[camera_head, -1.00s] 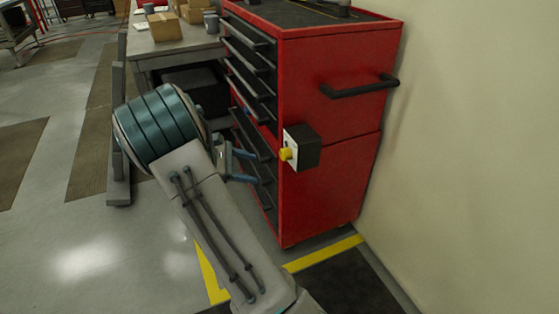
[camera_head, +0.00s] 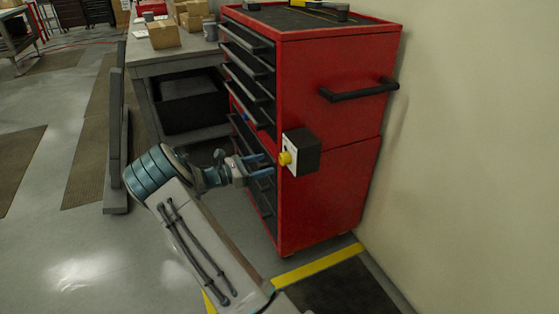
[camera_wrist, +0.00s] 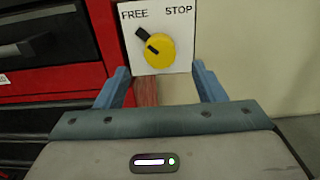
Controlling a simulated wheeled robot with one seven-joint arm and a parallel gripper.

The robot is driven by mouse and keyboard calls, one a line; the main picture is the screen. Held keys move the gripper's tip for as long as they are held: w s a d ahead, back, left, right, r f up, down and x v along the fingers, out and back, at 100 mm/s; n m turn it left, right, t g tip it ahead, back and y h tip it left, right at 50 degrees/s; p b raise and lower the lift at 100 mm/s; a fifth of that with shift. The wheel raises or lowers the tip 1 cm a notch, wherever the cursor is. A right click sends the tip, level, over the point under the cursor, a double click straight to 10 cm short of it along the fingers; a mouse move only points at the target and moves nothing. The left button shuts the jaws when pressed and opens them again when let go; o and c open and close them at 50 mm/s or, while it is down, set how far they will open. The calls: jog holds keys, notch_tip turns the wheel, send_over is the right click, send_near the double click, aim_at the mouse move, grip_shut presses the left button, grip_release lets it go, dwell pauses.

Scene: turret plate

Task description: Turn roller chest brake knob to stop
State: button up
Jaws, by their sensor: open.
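The brake knob (camera_wrist: 160,50) is yellow and round, on a white plate (camera_wrist: 182,21) marked FREE at left and STOP at right. Its dark pointer is turned to the upper left, toward FREE. In the head view the knob (camera_head: 285,158) sticks out from a dark box (camera_head: 305,152) on the side of the red roller chest (camera_head: 335,195). My gripper (camera_head: 270,164) is just left of the knob, facing it. In the wrist view my gripper's blue fingers (camera_wrist: 163,80) are spread wide, one on each side below the knob, with nothing between them.
A black side handle (camera_head: 358,90) juts from the chest above the box. Drawers with dark handles (camera_head: 252,85) line its front. A pale wall (camera_head: 470,150) stands close at right. A workbench (camera_head: 170,50) with boxes is at back left; open floor lies left.

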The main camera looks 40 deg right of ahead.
aim_at(281, 160)
jog(key=x, duration=0.6)
jog(key=shift+s+d, duration=0.15)
jog(key=shift+d, duration=0.15)
jog(key=c, duration=1)
